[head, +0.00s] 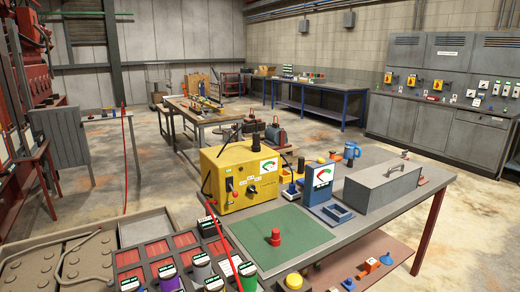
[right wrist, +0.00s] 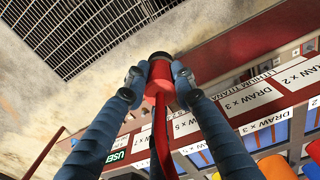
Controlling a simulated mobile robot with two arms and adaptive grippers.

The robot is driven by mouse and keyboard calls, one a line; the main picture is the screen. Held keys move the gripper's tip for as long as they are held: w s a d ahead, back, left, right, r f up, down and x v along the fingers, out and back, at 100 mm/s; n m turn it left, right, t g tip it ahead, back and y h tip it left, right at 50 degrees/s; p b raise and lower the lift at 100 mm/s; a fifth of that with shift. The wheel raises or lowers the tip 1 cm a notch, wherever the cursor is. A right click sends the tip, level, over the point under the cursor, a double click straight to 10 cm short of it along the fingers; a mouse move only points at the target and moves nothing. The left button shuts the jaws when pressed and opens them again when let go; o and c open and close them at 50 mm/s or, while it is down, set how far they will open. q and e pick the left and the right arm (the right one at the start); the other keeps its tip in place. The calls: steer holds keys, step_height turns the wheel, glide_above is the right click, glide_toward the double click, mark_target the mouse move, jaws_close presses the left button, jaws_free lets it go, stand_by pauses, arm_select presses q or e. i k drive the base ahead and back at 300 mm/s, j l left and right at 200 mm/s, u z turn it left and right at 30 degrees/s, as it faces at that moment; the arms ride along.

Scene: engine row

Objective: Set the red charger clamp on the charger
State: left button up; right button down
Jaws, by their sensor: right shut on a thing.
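The charger (head: 228,180) is a yellow box with dials and a small gauge, standing on the workbench in the head view. In the right wrist view my right gripper (right wrist: 159,84) is shut on a red cylindrical piece with a dark end, which looks like the red charger clamp (right wrist: 160,72). A red cable (right wrist: 160,140) runs from it toward the camera. In the head view a red cable (head: 224,243) runs down in front of the charger. Neither gripper shows in the head view.
A green mat (head: 300,240) with a red knob-like piece (head: 275,237) lies before the charger. A blue gauge stand (head: 319,184) and a grey box (head: 381,187) stand to its right. A tray of labelled cells (head: 160,250) is at lower left. The right wrist view shows a floor grate (right wrist: 75,30).

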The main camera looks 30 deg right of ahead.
mark_target(222, 158)
steer(key=l+u, duration=0.35)
steer(key=l, duration=0.75)
steer(key=l+u, duration=0.3)
steer(key=l, duration=0.8)
steer(key=k, duration=0.05)
